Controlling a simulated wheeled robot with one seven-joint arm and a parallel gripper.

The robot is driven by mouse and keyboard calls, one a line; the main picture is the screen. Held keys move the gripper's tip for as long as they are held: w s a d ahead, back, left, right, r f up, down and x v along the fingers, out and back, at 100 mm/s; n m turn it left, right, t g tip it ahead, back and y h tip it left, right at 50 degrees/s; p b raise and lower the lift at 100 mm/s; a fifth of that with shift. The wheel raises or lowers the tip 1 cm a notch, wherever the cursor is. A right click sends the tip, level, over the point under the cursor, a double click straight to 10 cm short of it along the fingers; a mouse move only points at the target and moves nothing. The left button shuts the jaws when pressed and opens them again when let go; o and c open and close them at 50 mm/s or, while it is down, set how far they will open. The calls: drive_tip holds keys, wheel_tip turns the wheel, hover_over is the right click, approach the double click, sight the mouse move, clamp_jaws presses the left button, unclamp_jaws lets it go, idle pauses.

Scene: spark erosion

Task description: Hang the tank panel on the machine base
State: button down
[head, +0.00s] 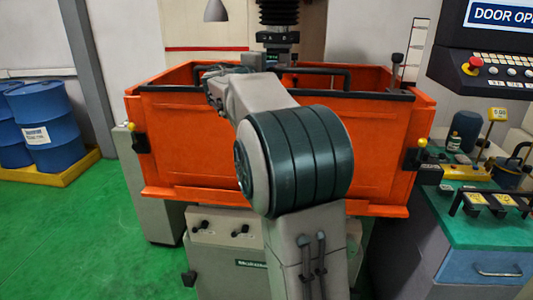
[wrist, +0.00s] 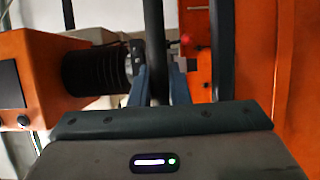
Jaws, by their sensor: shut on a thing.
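The orange tank panel (head: 200,150) stands upright across the front of the machine in the head view, above the grey machine base (head: 225,240). My arm covers its middle, so I cannot tell whether it is seated or slightly off. A black handle bar runs along its top; in the wrist view the bar (wrist: 154,40) passes between the fingers of my gripper (wrist: 158,80). The gripper is shut on this bar. In the head view my arm hides the fingers. Orange panel surface (wrist: 290,80) fills the wrist view's right side.
Latches with yellow knobs sit at the left (head: 138,138) and right (head: 412,158) of the panel. A control console (head: 485,60) and a green-topped bench (head: 475,215) with tools stand at right. Blue drums (head: 45,120) stand far left. Green floor at left is clear.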

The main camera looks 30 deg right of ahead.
drive_tip(key=shift+s+r, duration=0.1)
drive_tip(key=shift+r, duration=0.55)
drive_tip(key=shift+s+r+p, duration=0.15)
drive_tip(key=shift+r+p, duration=0.6)
drive_tip(key=shift+r, duration=0.4)
drive_tip(key=shift+a+f, duration=0.1)
drive_tip(key=shift+s+a+b, duration=0.15)
drive_tip(key=shift+s+b, duration=0.1)
drive_tip(key=shift+b, duration=0.15)
drive_tip(key=s+a+b, duration=0.8)
drive_tip(key=s, duration=0.5)
drive_tip(key=shift+a, duration=0.35)
idle(0.6)
